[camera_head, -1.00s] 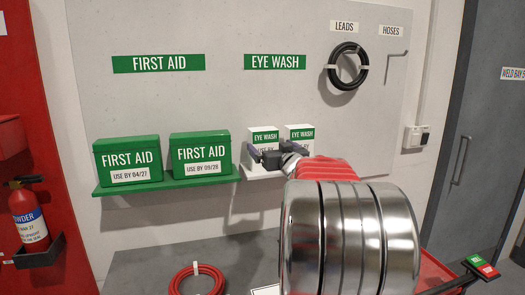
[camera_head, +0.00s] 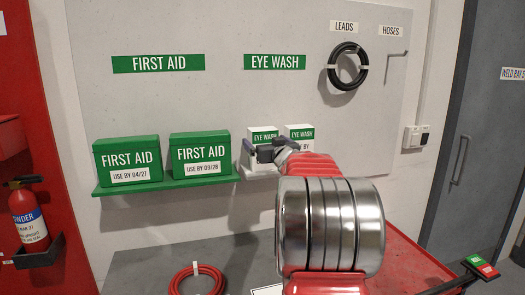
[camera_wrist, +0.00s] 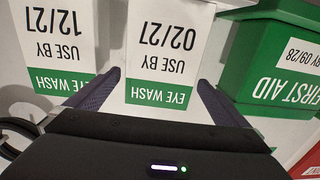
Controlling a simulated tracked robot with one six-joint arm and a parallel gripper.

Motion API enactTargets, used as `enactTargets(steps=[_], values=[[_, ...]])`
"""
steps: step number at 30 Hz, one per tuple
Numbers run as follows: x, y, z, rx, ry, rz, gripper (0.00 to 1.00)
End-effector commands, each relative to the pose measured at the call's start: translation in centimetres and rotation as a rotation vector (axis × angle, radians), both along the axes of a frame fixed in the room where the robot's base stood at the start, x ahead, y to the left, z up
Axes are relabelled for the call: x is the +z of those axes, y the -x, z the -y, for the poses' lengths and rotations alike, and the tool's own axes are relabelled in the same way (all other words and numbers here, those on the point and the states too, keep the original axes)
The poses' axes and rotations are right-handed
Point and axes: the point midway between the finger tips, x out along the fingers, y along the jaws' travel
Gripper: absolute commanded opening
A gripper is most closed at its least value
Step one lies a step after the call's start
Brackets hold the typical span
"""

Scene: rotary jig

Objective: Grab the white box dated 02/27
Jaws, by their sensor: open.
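The white eye wash box dated 02/27 (camera_wrist: 165,35) has a green band and stands in the middle of the wrist view, which shows it upside down. In the head view it is the left eye wash box (camera_head: 264,135), partly hidden by my gripper (camera_head: 265,152). My gripper is open, with one finger toward each side of this box in the wrist view (camera_wrist: 158,82). I cannot tell whether the fingers touch it. The other eye wash box (camera_wrist: 60,40), dated 12/27, stands beside it; it is the right one in the head view (camera_head: 299,132).
Green first aid boxes dated 04/27 (camera_head: 128,159) and 09/28 (camera_head: 201,154) stand on the green shelf (camera_head: 110,190) to the left. The 09/28 box (camera_wrist: 270,55) is close to one finger in the wrist view. A red hose coil (camera_head: 197,280) lies below.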

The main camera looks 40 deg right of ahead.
Motion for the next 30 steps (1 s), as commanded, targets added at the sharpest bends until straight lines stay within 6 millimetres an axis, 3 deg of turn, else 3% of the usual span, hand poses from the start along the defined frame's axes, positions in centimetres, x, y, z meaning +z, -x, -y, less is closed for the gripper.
enactTargets(steps=[9,27,30], values=[[0.0,-2.8,1.5,0.0,-0.001,0.0,1.0],[0.1,-3.1,1.5,0.0,-0.001,0.0,1.0],[0.0,-3.1,1.5,0.0,-0.001,0.0,0.94]])
